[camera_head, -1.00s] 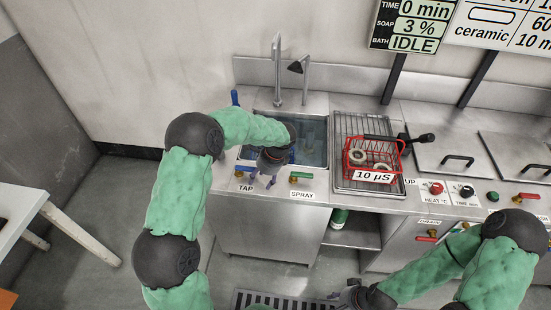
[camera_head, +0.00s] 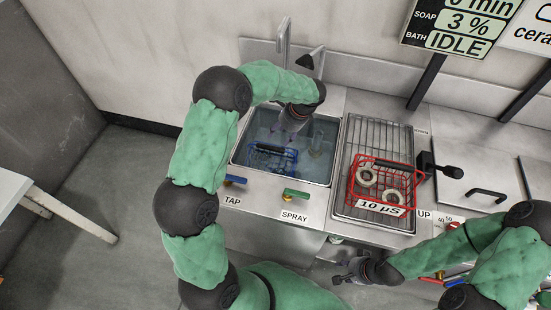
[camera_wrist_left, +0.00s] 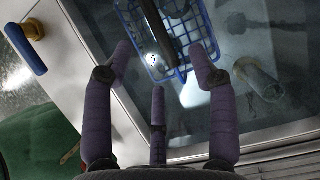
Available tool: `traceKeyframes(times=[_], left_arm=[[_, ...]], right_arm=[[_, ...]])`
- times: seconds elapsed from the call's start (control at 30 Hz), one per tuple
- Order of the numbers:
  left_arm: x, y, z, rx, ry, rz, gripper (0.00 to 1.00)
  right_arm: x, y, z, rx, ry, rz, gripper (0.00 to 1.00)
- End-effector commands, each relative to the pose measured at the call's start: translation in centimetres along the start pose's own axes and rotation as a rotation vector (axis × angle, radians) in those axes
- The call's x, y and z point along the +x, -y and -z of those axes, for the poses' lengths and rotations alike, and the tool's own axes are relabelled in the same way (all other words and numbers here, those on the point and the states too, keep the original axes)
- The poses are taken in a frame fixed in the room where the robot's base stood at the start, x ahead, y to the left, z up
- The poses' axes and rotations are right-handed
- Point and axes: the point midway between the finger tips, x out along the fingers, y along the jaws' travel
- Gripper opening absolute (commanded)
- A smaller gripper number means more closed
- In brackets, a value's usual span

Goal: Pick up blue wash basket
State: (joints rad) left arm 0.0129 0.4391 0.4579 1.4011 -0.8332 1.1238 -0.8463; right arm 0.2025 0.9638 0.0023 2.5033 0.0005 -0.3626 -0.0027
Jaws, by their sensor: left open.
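The blue wash basket (camera_head: 262,165) is a wire basket with a dark bar handle, sitting in the sink basin. It also shows at the top of the left wrist view (camera_wrist_left: 186,68). My left gripper (camera_head: 282,136) is over the sink, just above and behind the basket in the head view. In the left wrist view, its three purple fingers (camera_wrist_left: 160,50) are spread and empty, with the handle beyond the fingertips. My right gripper (camera_head: 337,272) is in front of the counter with its fingers apart, holding nothing visible.
A red wire basket (camera_head: 384,182) with metal rings stands on the drain rack (camera_head: 358,140) right of the sink. A faucet (camera_head: 283,45) rises behind the sink (camera_head: 325,160). Blue tap (camera_head: 236,180) and green spray (camera_head: 297,194) levers line the front edge.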

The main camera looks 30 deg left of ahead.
Motion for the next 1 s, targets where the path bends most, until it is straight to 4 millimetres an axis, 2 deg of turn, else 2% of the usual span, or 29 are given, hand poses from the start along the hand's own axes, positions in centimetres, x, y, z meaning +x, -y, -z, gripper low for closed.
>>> traceKeyframes(times=[0.17, 0.4, 0.67, 0.9, 1.0], left_arm=[[1.5, -0.1, 0.0, 0.001, 0.002, -0.002, 0.58], [5.0, -0.1, 0.1, 0.0, 0.001, -0.001, 0.58], [6.7, -0.3, 0.2, 0.0, 0.0, -0.002, 0.58], [10.1, -0.6, 0.4, -0.001, 0.001, -0.002, 0.58], [10.8, -0.6, 0.4, -0.001, 0.0, 0.0, 0.58]], right_arm=[[0.5, -0.2, 0.0, 0.0, 0.001, 0.0, 0.4], [1.5, -0.5, 0.0, 0.0, 0.001, 0.0, 0.4], [2.1, -0.8, 0.1, 0.0, 0.0, 0.0, 0.4], [3.7, -1.3, 0.1, 0.0, 0.0, 0.0, 0.4], [3.9, -1.4, 0.1, 0.0, 0.0, 0.0, 0.4]])
